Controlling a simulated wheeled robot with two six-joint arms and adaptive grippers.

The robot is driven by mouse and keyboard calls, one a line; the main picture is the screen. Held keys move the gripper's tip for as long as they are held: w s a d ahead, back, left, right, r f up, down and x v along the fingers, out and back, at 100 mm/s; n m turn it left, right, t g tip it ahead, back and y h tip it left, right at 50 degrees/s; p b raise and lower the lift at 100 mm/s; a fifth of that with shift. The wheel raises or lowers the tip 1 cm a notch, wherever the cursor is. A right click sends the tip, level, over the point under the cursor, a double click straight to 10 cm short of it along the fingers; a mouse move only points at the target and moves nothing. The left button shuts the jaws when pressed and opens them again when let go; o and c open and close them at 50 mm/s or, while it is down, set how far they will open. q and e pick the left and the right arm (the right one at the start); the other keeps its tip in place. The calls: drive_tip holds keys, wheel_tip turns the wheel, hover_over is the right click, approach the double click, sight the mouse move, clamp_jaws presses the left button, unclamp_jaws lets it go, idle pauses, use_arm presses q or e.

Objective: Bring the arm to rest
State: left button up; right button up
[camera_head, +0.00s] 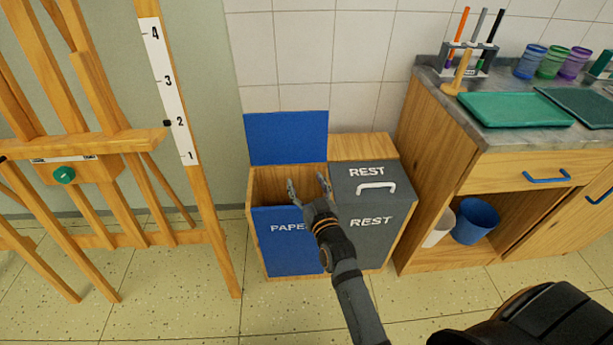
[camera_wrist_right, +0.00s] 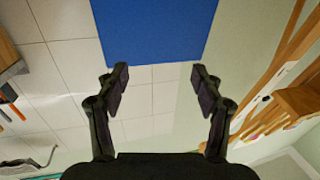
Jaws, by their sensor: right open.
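My right gripper (camera_head: 308,187) is open and empty in the head view. It is in front of and above the opening of the paper bin (camera_head: 288,249), which has a blue front marked PAPER. The bin's blue lid (camera_head: 287,137) stands raised at the back. In the right wrist view the two fingers of my right gripper (camera_wrist_right: 158,88) are spread apart with nothing between them, and the blue lid (camera_wrist_right: 152,30) shows beyond them. I cannot see my left gripper in either view.
The grey REST bin (camera_head: 372,243) stands closed at the right of the paper bin. A wooden easel (camera_head: 100,143) stands at the left. A counter (camera_head: 455,99) at the right holds a green tray (camera_head: 515,109), cups and a pen rack. Open floor lies in front.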

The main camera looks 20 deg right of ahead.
drive_tip(key=s+f+n+g+y, duration=0.1)
drive_tip(key=s+f+g, duration=0.45)
drive_tip(key=f, duration=0.35)
drive_tip(key=s+f+g+y, duration=0.1)
drive_tip(key=s+f+g, duration=0.4)
drive_tip(key=f, duration=0.4)
drive_tip(key=s+d+f+g+p, duration=0.2)
drive_tip(key=s+f+p, duration=0.1)
drive_tip(key=s+p, duration=0.3)
drive_tip(key=s+d+f+g+h+p, duration=0.15)
drive_tip(key=s+f+p, duration=0.25)
drive_tip(key=s, duration=0.4)
drive_tip(key=s+d+f+g+p, duration=0.3)
drive_tip(key=s+p, duration=0.2)
drive_tip(key=s, duration=0.2)
use_arm(q)
drive_tip(key=s+a+f+p, duration=0.1)
drive_tip(key=s+a+p, duration=0.1)
drive_tip(key=s+p, duration=0.3)
drive_tip(key=s+a+f+p, duration=0.2)
drive_tip(key=s+p, duration=0.4)
drive_tip(key=s, duration=0.6)
drive_tip(key=shift+s+a+y, duration=0.35)
drive_tip(key=shift+a+y, duration=0.05)
drive_tip(key=shift+a, duration=0.05)
use_arm(e)
drive_tip(key=s+d, duration=0.2)
drive_tip(key=s, duration=1.1)
drive_tip(key=shift+s+d, duration=0.2)
drive_tip(key=shift+s, duration=0.15)
